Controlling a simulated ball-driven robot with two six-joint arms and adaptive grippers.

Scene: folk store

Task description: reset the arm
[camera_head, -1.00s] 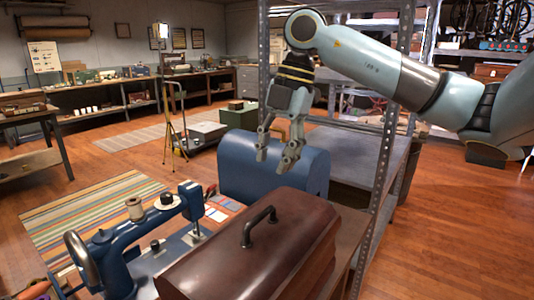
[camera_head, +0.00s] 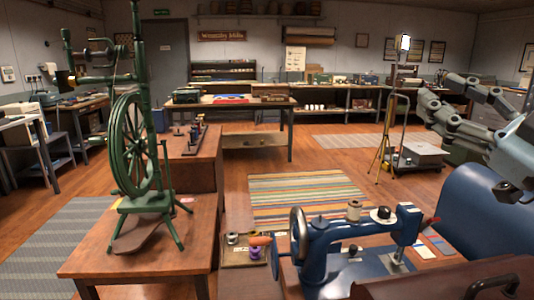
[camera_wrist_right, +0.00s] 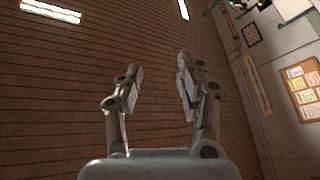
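My right gripper (camera_head: 438,88) is at the upper right of the head view, above the blue rounded case. Its two fingers are spread with nothing between them. The right wrist view also shows the open fingers (camera_wrist_right: 158,66), pointing at the planked ceiling and clear of any object. My left arm and left gripper are not in view.
A green spinning wheel (camera_head: 135,150) stands on a wooden table at the left. A blue sewing machine (camera_head: 350,240) is at the front centre, beside the blue case (camera_head: 485,215). A lamp stand (camera_head: 385,130) rises behind. Striped rug floor (camera_head: 300,195) is clear.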

